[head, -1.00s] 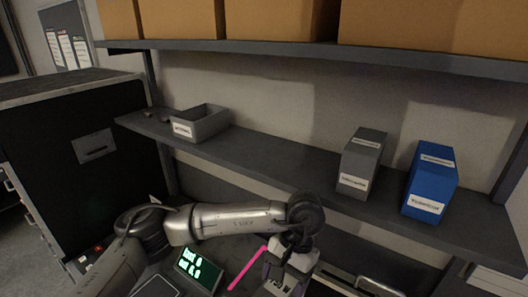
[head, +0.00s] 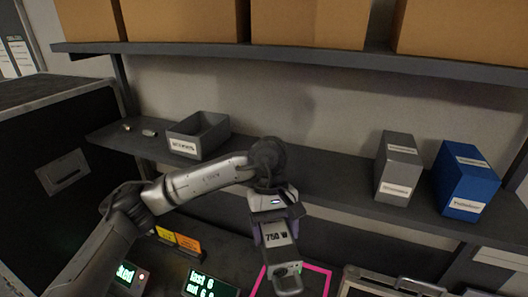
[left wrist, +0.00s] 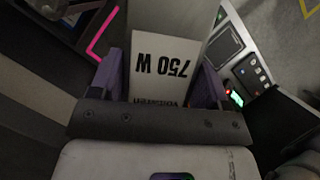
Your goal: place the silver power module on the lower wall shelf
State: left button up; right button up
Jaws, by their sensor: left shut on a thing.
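My left gripper (head: 275,222) is shut on the silver power module (head: 279,244), which carries a white "750 W" label. The module hangs below the gripper, in front of the lower shelf's front edge and above the bench. In the left wrist view the module (left wrist: 165,75) sits between the purple fingers of my gripper (left wrist: 158,85). The lower wall shelf (head: 320,180) is grey and runs across the wall behind my arm. My right gripper is not in view.
On the lower shelf stand a grey open bin (head: 198,137), a grey box (head: 397,170) and a blue box (head: 464,180). The shelf is clear between the bin and the grey box. Cardboard boxes (head: 310,22) fill the upper shelf (head: 300,60). A pink outline (head: 326,272) and lit displays (head: 208,286) lie below.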

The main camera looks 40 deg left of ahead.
pick_arm(q)
jog(key=s+a+r+n+t+p, duration=0.35)
jog(key=a+r+n, duration=0.35)
jog(key=r+n, duration=0.4)
jog(key=shift+t+h, duration=0.3)
jog(key=shift+t, duration=0.05)
jog(key=w+a+p, duration=0.2)
jog(key=w, duration=0.3)
jog(key=w+a+p, duration=0.1)
jog(key=w+a, duration=0.1)
jog(key=w, duration=0.2)
jog(key=w+a+p, duration=0.2)
jog(key=w, duration=0.3)
jog(key=shift+w+a+r+p, duration=0.15)
jog(key=shift+w+r+p, duration=0.1)
jog(key=shift+w+p, duration=0.1)
jog(key=shift+w+a+f, duration=0.1)
jog(key=shift+w+a, duration=0.1)
jog(key=shift+w, duration=0.25)
jog(key=shift+w+a+f, duration=0.1)
jog(key=shift+f+p, duration=1)
jog(key=shift+f, duration=0.7)
jog(key=shift+f, duration=0.15)
